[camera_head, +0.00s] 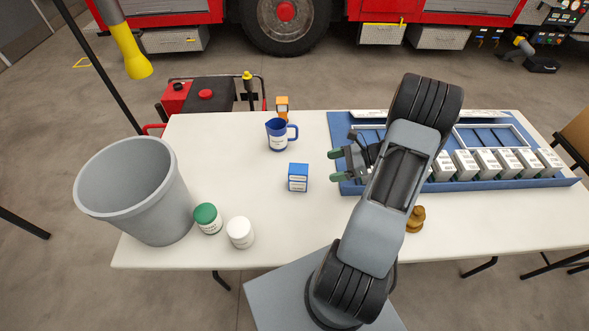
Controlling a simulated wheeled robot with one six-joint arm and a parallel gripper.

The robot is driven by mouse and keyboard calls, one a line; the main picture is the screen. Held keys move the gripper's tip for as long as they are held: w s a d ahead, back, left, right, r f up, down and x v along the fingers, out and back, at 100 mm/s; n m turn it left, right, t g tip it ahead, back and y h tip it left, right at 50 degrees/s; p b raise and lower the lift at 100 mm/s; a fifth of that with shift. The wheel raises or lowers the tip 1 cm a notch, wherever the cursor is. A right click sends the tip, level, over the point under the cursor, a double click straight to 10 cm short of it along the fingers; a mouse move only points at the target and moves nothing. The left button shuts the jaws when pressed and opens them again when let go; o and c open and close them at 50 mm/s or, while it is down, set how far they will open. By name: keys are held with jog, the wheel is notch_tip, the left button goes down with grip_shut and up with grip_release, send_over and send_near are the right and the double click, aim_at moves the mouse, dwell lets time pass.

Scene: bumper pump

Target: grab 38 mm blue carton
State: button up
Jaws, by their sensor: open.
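A small blue carton (298,177) with a white label stands upright on the white table near its middle. My gripper (334,165) is open and empty, just to the right of the carton, its green-tipped fingers pointing left. A gap shows between the fingertips and the carton, and they do not appear to touch. My arm hides part of the gripper's rear and part of the table on the right.
A blue mug (278,135) and an orange box (282,106) stand behind the carton. A grey bin (133,190), a green-lidded jar (207,218) and a white jar (240,232) are at left. A blue tray (545,183) of white boxes lies right. A brown object (415,219) sits beside my arm.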

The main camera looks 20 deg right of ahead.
aim_at(298, 171)
jog(key=shift+m+t, duration=0.4)
jog(key=shift+m, duration=0.3)
jog(key=shift+w+d+f+b+x, duration=0.2)
jog(key=shift+b+x, duration=0.5)
jog(key=shift+x, duration=1.55)
jog(key=shift+w+d+f+b+x, duration=0.2)
jog(key=shift+b+x, duration=0.5)
jog(key=shift+x, duration=1.5)
jog(key=shift+w+d+f+b+x, duration=0.2)
jog(key=shift+b+x, duration=0.5)
jog(key=shift+x, duration=1.55)
jog(key=shift+w+r, duration=0.1)
jog(key=shift+r, duration=0.1)
jog(key=c, duration=1.1)
jog(key=shift+o, duration=0.2)
